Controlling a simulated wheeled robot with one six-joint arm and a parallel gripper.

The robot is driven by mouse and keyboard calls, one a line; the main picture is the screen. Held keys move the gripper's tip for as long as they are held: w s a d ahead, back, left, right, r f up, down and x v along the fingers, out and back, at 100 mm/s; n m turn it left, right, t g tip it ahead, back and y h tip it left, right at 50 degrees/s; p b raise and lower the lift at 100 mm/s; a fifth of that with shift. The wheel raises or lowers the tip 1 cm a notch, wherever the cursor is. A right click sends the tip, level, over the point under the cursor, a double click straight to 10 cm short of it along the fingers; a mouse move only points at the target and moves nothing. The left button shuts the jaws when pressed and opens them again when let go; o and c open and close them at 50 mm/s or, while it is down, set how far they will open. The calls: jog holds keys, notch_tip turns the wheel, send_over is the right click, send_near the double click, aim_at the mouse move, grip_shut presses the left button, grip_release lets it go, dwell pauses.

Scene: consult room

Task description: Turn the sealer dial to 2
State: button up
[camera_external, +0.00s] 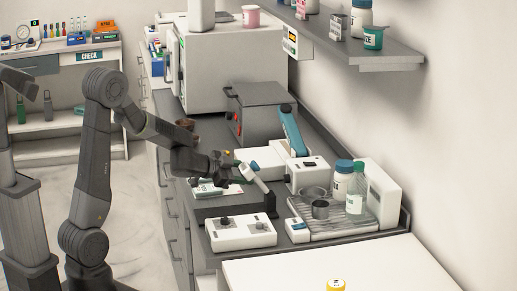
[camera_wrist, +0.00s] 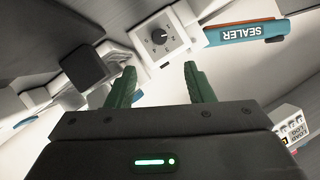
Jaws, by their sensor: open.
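The sealer is a white box with a long blue arm labelled SEALER (camera_wrist: 248,32). In the external view, the sealer (camera_external: 307,172) stands on the counter, its blue arm (camera_external: 292,130) raised and tilted. The dial (camera_wrist: 160,37) is a dark round knob on the box's pale face, with small marks around it. My gripper (camera_wrist: 162,82) has two green fingers, spread apart and empty. In the wrist view the dial shows beyond the fingertips, roughly between them, not touched. In the external view my gripper (camera_external: 238,166) is left of the sealer, above the counter.
A white box with knobs (camera_external: 241,232) stands at the counter's front. To the right, a ribbed tray (camera_external: 335,226) holds metal cups and bottles. A grey box with a red switch (camera_external: 262,108) stands behind. A tilted white piece (camera_external: 254,177) is close to my gripper.

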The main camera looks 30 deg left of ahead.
aim_at(287, 179)
jog(key=x, duration=1.3)
jog(key=shift+w+d+f, duration=0.1)
jog(key=shift+w+f, duration=0.05)
jog(key=shift+w, duration=0.15)
jog(key=c, duration=1)
jog(key=shift+f+b, duration=0.1)
jog(key=shift+b, duration=0.45)
